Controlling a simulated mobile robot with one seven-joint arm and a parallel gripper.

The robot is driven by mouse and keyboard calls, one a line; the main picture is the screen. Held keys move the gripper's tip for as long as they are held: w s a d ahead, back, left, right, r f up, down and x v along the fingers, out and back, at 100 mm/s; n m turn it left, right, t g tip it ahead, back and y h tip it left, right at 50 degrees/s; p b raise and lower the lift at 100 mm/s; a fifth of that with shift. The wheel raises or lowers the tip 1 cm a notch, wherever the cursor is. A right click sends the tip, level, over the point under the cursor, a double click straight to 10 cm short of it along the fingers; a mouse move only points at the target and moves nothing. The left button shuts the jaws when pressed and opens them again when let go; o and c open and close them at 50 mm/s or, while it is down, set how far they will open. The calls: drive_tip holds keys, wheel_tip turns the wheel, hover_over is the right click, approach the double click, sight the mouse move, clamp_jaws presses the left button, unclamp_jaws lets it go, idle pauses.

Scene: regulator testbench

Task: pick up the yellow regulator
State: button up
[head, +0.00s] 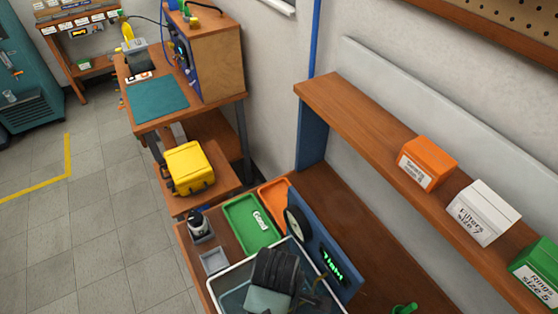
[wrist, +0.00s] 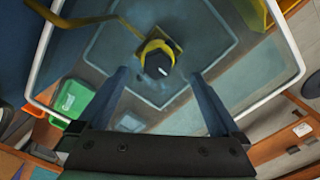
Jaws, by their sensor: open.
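The yellow regulator (wrist: 152,47) shows in the wrist view with a dark round knob facing the camera. It lies inside a clear tub with a white rim (wrist: 294,88). My gripper (wrist: 159,75) is open, its two dark fingers pointing into the tub, one on each side below the regulator in the picture. Nothing is between the fingers; I cannot tell the height left above it. In the head view my gripper (head: 268,300) is over the same tub (head: 222,283), and my wrist hides most of its inside, so the regulator is not clear there.
A blue panel with a gauge (head: 318,240) stands right beside the tub. A green tray (head: 252,223) and an orange tray (head: 273,194) lie behind it. A grey bin (head: 214,261) is at its left. Boxes stand on the shelf (head: 345,108) at right.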

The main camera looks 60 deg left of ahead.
drive_tip(key=shift+w+a+f+p, duration=0.1)
drive_tip(key=shift+f+p, duration=0.3)
drive_tip(key=shift+f, duration=1.2)
drive_tip(key=shift+w+f+p, duration=0.1)
drive_tip(key=shift+f+p, duration=0.25)
drive_tip(key=shift+f, duration=1.2)
drive_tip(key=shift+r, duration=0.1)
clamp_jaws()
